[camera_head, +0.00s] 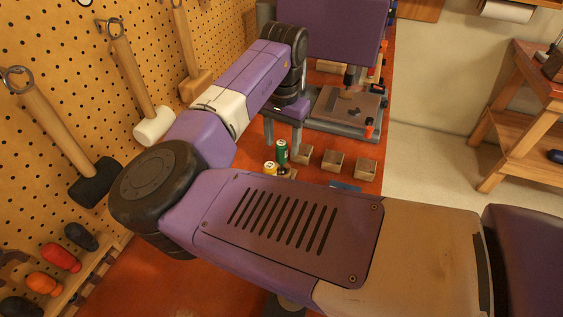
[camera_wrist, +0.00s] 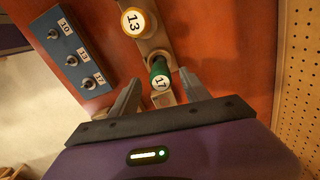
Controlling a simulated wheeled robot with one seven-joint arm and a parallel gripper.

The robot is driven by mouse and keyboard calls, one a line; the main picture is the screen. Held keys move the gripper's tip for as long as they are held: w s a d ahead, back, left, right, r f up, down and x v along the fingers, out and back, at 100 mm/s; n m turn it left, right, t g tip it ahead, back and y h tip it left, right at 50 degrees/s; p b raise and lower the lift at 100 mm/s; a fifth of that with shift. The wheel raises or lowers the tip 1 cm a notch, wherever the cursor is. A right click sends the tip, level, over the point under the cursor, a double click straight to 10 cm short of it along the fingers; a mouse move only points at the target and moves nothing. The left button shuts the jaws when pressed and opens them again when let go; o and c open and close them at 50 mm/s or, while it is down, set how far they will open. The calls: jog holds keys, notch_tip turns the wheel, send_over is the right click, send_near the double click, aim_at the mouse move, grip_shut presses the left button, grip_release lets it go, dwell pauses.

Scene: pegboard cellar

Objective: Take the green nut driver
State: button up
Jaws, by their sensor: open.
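The green nut driver (camera_wrist: 161,76), its cap marked 17, stands in a wooden holder (camera_wrist: 156,42) in the wrist view. In the head view its green handle (camera_head: 281,151) shows just below my gripper (camera_head: 283,134). My gripper (camera_wrist: 158,92) is open, with one finger on each side of the green nut driver in the wrist view. I see no finger clearly touching it. A yellow nut driver (camera_wrist: 135,20) marked 13 stands close by in the same holder; it also shows in the head view (camera_head: 270,168).
A blue board (camera_wrist: 72,60) with fittings marked 10, 13 and 17 lies beside the holder. Wooden blocks (camera_head: 334,163) stand to the right on the orange bench. A pegboard (camera_head: 60,45) with hanging mallets rises on the left. A grey machine bed (camera_head: 345,108) stands farther back.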

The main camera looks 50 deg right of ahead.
aim_at(281, 154)
jog(key=shift+a+f+p, duration=0.1)
jog(key=shift+f+p, duration=0.55)
jog(key=shift+f, duration=1.7)
grip_shut()
